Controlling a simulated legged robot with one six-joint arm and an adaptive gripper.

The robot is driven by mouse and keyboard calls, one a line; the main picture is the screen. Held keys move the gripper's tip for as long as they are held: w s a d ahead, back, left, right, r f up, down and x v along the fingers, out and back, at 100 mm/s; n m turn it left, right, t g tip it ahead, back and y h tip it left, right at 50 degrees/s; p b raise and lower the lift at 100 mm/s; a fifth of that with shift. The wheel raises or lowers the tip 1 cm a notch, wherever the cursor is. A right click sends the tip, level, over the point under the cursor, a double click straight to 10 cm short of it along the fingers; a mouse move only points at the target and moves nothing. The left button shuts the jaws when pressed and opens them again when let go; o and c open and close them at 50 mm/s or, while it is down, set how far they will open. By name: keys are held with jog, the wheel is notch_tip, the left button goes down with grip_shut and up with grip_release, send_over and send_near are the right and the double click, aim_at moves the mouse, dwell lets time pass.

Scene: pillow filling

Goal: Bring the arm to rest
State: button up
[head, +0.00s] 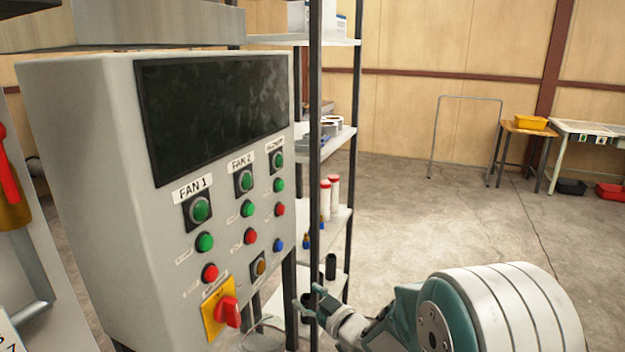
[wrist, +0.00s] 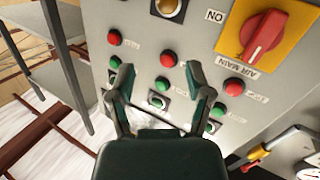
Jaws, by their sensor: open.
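My gripper (head: 317,303) shows at the bottom of the head view, just right of the control panel's lower corner. My white and teal arm comes in from the lower right. In the wrist view my gripper (wrist: 159,75) has its two dark fingers spread, with nothing held between them. The grey control panel (head: 95,150) fills the left of the head view. It also shows behind the fingers in the wrist view (wrist: 200,22). I cannot tell the exact gap between fingertips and panel; no button is clearly touched.
The panel carries a dark screen (head: 215,110), several coloured buttons and a red AIR MAIN switch (head: 228,311) on a yellow plate. A metal shelf rack (head: 315,150) with white bottles stands behind it. Open concrete floor (head: 410,220) lies beyond, with tables (head: 530,130) far right.

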jog(key=s+d+r+m+g+h, duration=0.1)
jog(key=s+d+r+m+h, duration=0.3)
jog(key=d, duration=0.3)
jog(key=s+d+r+m+g+h, duration=0.1)
jog(key=s+d+r+m+h, duration=0.2)
jog(key=s+d+r+h, duration=0.25)
jog(key=s+d+m+g, duration=0.1)
jog(key=s+d+g, duration=0.1)
jog(key=s, duration=0.8)
jog(key=s+d+f+m+g+h, duration=0.1)
jog(key=s+m+g, duration=0.1)
jog(key=s, duration=0.9)
jog(key=shift+d+f+m+g, duration=0.3)
jog(key=shift+d+g, duration=0.1)
jog(key=shift+g, duration=0.4)
jog(key=shift+h, duration=0.25)
jog(key=shift+c, duration=0.3)
jog(key=shift+c, duration=0.3)
